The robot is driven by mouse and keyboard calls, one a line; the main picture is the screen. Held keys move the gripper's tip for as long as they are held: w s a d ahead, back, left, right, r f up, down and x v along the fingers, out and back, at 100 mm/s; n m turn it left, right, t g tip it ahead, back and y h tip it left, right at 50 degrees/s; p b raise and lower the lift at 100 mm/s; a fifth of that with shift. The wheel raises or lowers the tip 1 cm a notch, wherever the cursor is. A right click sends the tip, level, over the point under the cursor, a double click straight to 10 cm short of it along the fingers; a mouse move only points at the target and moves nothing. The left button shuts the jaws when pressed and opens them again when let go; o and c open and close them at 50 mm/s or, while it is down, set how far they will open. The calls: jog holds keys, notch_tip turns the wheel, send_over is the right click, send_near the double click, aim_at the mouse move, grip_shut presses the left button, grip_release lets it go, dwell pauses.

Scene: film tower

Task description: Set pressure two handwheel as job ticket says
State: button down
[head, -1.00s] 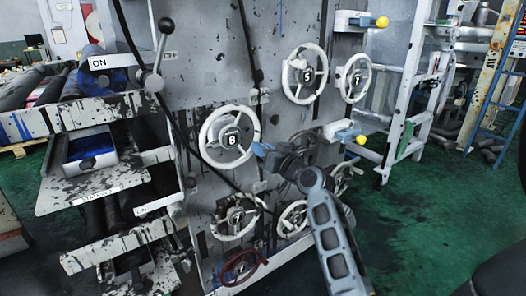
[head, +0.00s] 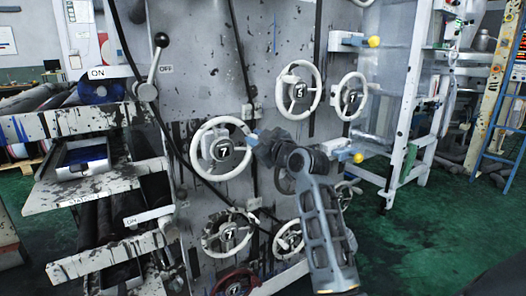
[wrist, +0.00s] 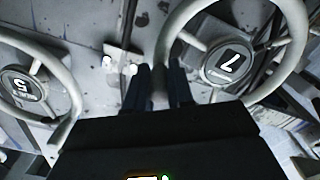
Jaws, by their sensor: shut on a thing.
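A white handwheel (head: 246,167) on the grey machine panel shows the number 7 on its hub in the head view. My gripper (head: 256,141) is at the right side of its rim. In the wrist view, the two dark fingers of my gripper (wrist: 159,88) stand on either side of the rim of the handwheel (wrist: 251,82) marked 7, shut on it. My gripper hides part of the rim. No label naming pressure two is readable, and no job ticket can be made out.
A white handwheel marked 5 (head: 317,92) and another (head: 366,98) are up and right. Lower white handwheels (head: 207,241) and a red one (head: 235,272) sit below. A lever (head: 153,67) stands between ON and OFF labels. Yellow-tipped blue handles (head: 374,42) stick out right.

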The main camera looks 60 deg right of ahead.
aim_at(223, 120)
jog(key=r+n, duration=0.1)
jog(key=n, duration=0.1)
jog(key=w+a+r+n, duration=0.1)
jog(key=n, duration=0.1)
jog(key=a+r+n, duration=0.1)
jog(key=r+n, duration=0.1)
jog(key=shift+w+a+r, duration=0.1)
jog(key=shift+w+a, duration=0.15)
jog(key=a+n, duration=0.1)
jog(key=n, duration=0.1)
jog(key=w+a+r+n, duration=0.1)
jog(key=n, duration=0.1)
jog(key=shift+w+r, duration=0.1)
jog(key=shift+w+a+r+n, duration=0.1)
jog(key=shift+w+a+n, duration=0.25)
jog(key=shift+n, duration=0.3)
jog(key=shift+w+a+r+n, duration=0.1)
jog(key=shift+w+a+n, duration=0.1)
jog(key=shift+a+n, duration=0.4)
jog(key=shift+w+a+n, duration=0.25)
jog(key=shift+a+n, duration=0.05)
jog(key=shift+n, duration=0.45)
jog(key=c, duration=1)
grip_release()
